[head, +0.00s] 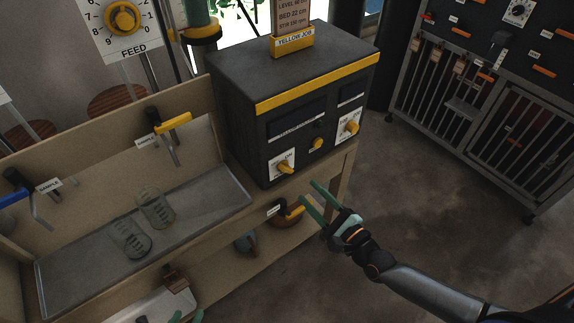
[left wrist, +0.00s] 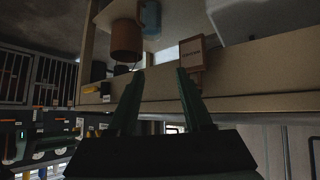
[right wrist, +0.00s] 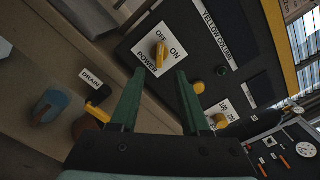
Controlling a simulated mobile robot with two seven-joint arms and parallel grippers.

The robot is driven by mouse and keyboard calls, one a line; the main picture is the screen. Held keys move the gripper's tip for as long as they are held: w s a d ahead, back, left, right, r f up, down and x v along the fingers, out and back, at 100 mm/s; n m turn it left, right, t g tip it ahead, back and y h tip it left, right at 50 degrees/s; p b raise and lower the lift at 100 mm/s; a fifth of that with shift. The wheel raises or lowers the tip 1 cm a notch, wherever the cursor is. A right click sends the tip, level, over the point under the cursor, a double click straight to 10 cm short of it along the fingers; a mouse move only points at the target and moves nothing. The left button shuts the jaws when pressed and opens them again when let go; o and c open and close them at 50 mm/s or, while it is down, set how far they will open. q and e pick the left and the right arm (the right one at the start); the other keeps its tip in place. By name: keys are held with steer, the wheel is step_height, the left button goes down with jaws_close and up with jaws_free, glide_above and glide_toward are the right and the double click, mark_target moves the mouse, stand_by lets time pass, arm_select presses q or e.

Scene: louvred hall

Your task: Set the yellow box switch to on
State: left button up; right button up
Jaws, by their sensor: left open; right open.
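The yellow box (head: 232,85) is a dark grey cabinet with a yellow stripe and a YELLOW JOB sign, on the bench's right end. Its power switch (head: 285,168) is a yellow knob on a white plate at the lower left of the front. In the right wrist view the switch (right wrist: 160,56) points toward the OFF mark; ON is to its right. My right gripper (head: 307,190) is open and empty, in front of and below the switch, apart from it. My left gripper (head: 186,317) is open at the bottom edge; the left wrist view (left wrist: 160,74) shows nothing between its fingers.
Another yellow knob (head: 348,127) sits on the box's right side, with a small yellow button (head: 316,144) between. A DRAIN handle (head: 291,211) projects below the box. A tray (head: 75,272) with two ribbed pieces lies left. Open floor (head: 420,220) is right.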

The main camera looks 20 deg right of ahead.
mark_target(289, 172)
steer(key=shift+b+x, duration=1.05)
steer(key=shift+x, duration=3.55)
steer(key=shift+c, duration=0.3)
jaws_close()
